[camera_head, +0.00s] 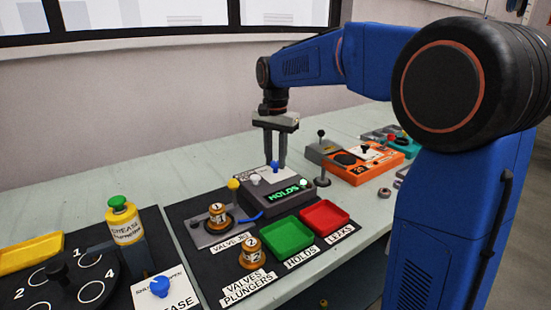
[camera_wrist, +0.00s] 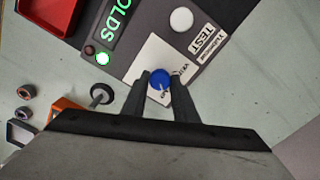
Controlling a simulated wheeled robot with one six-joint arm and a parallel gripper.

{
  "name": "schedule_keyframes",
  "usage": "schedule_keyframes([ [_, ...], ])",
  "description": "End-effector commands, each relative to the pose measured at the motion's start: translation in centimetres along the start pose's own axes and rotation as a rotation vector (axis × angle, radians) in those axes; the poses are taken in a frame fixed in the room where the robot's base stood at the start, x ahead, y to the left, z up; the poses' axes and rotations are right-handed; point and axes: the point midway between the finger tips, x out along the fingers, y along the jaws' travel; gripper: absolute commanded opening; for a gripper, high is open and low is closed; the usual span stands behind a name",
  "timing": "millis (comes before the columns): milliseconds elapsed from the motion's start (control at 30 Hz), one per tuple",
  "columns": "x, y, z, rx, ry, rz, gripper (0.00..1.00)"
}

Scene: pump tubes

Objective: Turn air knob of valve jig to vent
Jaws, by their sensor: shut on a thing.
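The dark grey valve jig box (camera_head: 283,198) stands on the black mat, with a lit green display reading HOLDS. In the wrist view the box (camera_wrist: 130,62) shows a blue knob (camera_wrist: 159,79) on a white label plate (camera_wrist: 158,52), partly covered by my fingers. I take this as the air knob. My gripper (camera_head: 275,166) points down over the back of the box. In the wrist view its fingertips (camera_wrist: 161,80) are shut on the blue knob, one on each side. The knob's pointer and part of the lettering are hidden or too small to read.
A white button (camera_wrist: 181,19) labelled TEST is beside the knob. Green (camera_head: 292,241) and red (camera_head: 325,216) trays lie in front. A small black-knobbed lever (camera_head: 322,180) stands right, near an orange device (camera_head: 365,165).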

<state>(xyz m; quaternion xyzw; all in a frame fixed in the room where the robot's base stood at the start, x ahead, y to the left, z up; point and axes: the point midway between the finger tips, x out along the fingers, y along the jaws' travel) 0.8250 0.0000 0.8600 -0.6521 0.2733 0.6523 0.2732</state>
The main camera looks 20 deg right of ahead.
Motion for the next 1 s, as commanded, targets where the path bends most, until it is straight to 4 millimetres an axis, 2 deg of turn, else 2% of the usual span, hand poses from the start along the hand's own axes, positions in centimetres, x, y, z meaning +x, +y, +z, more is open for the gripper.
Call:
schedule_keyframes([
  [267,-0.03,-0.01,0.0,-0.199,0.0,0.0,0.04],
  [1000,-0.04,-0.01,-0.01,-0.902,0.001,0.0,0.04],
])
